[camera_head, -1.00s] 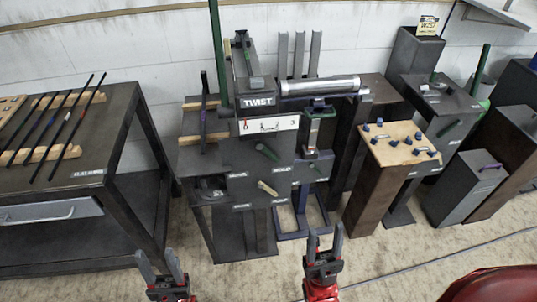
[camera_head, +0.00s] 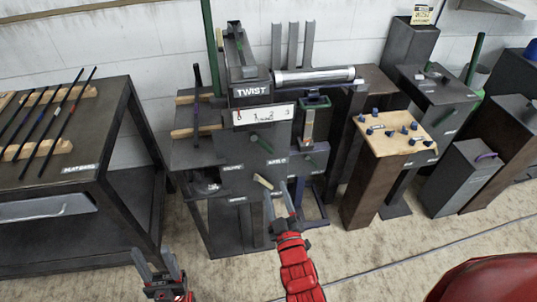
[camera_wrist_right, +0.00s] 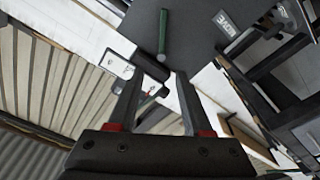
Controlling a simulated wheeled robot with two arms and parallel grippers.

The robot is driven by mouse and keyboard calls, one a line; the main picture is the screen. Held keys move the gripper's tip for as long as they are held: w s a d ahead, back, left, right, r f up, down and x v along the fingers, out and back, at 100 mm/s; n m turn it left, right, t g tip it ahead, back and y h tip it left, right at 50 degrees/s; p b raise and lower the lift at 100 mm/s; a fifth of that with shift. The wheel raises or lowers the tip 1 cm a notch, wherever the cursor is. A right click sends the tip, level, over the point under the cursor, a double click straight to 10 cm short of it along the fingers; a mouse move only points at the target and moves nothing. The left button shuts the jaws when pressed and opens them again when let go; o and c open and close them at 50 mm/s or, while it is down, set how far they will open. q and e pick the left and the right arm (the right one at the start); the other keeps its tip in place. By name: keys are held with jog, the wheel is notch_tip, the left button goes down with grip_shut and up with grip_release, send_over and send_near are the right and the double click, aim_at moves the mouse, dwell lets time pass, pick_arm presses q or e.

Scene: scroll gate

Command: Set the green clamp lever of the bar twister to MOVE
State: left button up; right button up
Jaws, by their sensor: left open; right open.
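The bar twister is the dark machine with the TWIST sign (camera_head: 252,91). A short green lever (camera_head: 262,144) sticks out of its front panel, slanting, with small labels to its lower left and lower right. In the right wrist view a green lever (camera_wrist_right: 162,32) lies beyond the fingertips, near a label that seems to read MOVE (camera_wrist_right: 230,22). My left gripper (camera_head: 156,262) is open and empty at lower left.
A dark table (camera_head: 100,184) with several rods on wooden racks stands at the left. A shiny cylinder (camera_head: 314,75) sits right of the sign. A pedestal with a wooden top (camera_head: 396,146) and blue pegs stands to the right. Open floor lies in front.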

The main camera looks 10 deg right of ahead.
jog(key=d+f+g+h, duration=0.1)
jog(key=f, duration=0.1)
jog(key=p, duration=0.2)
send_near(267, 150)
jog(key=w, duration=0.7)
jog(key=shift+d+r, duration=0.15)
jog(key=shift+w, duration=0.75)
grip_shut()
dwell(0.4)
